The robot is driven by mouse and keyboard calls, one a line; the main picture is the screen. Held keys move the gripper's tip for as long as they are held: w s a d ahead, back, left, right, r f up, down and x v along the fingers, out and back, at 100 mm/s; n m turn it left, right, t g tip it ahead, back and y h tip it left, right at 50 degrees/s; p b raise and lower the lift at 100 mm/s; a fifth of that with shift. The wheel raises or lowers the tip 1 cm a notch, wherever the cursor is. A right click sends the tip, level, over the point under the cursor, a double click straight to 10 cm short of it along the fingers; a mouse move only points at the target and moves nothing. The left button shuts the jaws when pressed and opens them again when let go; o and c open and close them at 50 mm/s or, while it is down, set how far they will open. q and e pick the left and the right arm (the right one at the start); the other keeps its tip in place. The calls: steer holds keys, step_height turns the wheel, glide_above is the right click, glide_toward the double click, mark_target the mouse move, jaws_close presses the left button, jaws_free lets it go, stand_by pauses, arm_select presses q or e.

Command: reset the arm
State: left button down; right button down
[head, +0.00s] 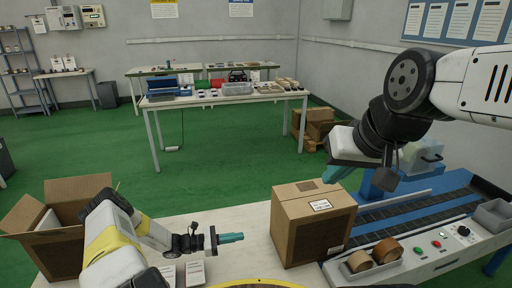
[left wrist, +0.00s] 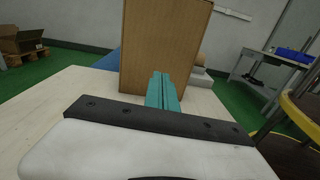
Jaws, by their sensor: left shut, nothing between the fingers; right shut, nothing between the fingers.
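My left gripper (head: 231,238) reaches in from the lower left in the head view, low over the light table (head: 240,263). Its teal fingers are together and empty, pointing at the side of a closed cardboard box (head: 312,231) with a gap between. In the left wrist view the shut fingers (left wrist: 162,92) show in front of the box (left wrist: 165,45). My right gripper (head: 337,173) hangs from the raised right arm at the upper right, above and beyond the box. Its teal fingertips are shut, with nothing seen between them.
An open cardboard box (head: 62,258) stands at the lower left. A blue-framed conveyor (head: 385,213) lies right of the closed box, with tape rolls (head: 386,250) and a control panel (head: 445,247) in front. A far table (head: 225,97) holds several items. Green floor lies clear between.

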arm_select(q)
steer(key=s+a+r+m+g+y, duration=0.1)
steer(key=s+r+m+g+y, duration=0.2)
steer(key=r, duration=0.7)
steer(key=s+r+m+g+y, duration=0.1)
steer(key=r+m+y, duration=0.2)
steer(key=r+m, duration=0.5)
steer(key=s+a+r+m+g+y, duration=0.1)
steer(key=s+r+m+y, duration=0.15)
steer(key=r, duration=0.95)
steer(key=s+a+r+m+t+y, duration=0.3)
steer(key=s+r+m+t+y, duration=0.3)
steer(key=s+r, duration=1.1)
steer(key=shift+s+r+m+t, duration=0.4)
steer(key=shift+s+m, duration=0.35)
steer(key=shift+s, duration=0.5)
steer(key=shift+a+y, duration=0.1)
steer(key=shift+y, duration=0.15)
